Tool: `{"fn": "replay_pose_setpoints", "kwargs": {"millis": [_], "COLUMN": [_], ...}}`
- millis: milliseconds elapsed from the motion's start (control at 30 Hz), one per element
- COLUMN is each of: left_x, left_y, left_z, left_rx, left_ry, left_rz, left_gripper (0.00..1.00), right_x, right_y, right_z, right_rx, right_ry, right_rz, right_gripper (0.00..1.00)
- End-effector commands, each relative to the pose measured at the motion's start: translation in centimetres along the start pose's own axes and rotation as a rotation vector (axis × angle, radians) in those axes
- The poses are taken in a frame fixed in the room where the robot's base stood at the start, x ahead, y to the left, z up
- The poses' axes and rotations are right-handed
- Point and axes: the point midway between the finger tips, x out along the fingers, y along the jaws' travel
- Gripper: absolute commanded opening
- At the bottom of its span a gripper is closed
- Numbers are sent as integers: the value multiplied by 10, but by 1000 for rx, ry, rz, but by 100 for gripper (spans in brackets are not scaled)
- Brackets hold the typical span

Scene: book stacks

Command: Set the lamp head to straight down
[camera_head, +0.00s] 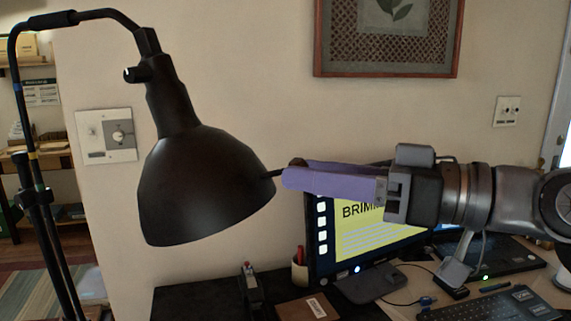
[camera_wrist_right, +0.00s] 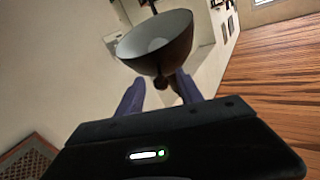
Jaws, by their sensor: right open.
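The black lamp head (camera_head: 205,185) hangs from a bent stand at the left of the head view. A thin stem with a dark knob (camera_head: 297,162) sticks out from the shade's right side. My right gripper (camera_head: 291,174), with purple fingers, reaches in from the right, its tips beside this stem. In the right wrist view, the shade (camera_wrist_right: 152,42) shows its pale inside and bulb, and the knob (camera_wrist_right: 161,82) lies between the open fingers (camera_wrist_right: 160,90). Contact cannot be told. My left gripper is out of view.
The lamp stand (camera_head: 36,190) rises at the left. Below my right arm are a monitor (camera_head: 375,235), a pen cup (camera_head: 300,272) and a keyboard (camera_head: 500,305) on the desk. A framed picture (camera_head: 388,68) hangs on the wall behind.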

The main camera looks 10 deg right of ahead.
Motion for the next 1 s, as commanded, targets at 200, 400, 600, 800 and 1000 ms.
{"fn": "replay_pose_setpoints", "kwargs": {"millis": [200,400,600,800,1000], "left_x": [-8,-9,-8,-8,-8], "left_y": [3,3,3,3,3], "left_z": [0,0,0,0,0], "left_rx": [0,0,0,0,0], "left_ry": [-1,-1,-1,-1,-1], "left_rz": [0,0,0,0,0], "left_gripper": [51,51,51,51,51], "right_x": [31,39,38,38,38], "right_y": [-2,0,0,0,0], "right_z": [-1,0,0,0,0], "right_rx": [-2,-1,-1,-1,-1], "right_ry": [-2,1,1,1,1], "right_rz": [-2,0,1,0,0], "right_gripper": [43,43,42,25,9]}}
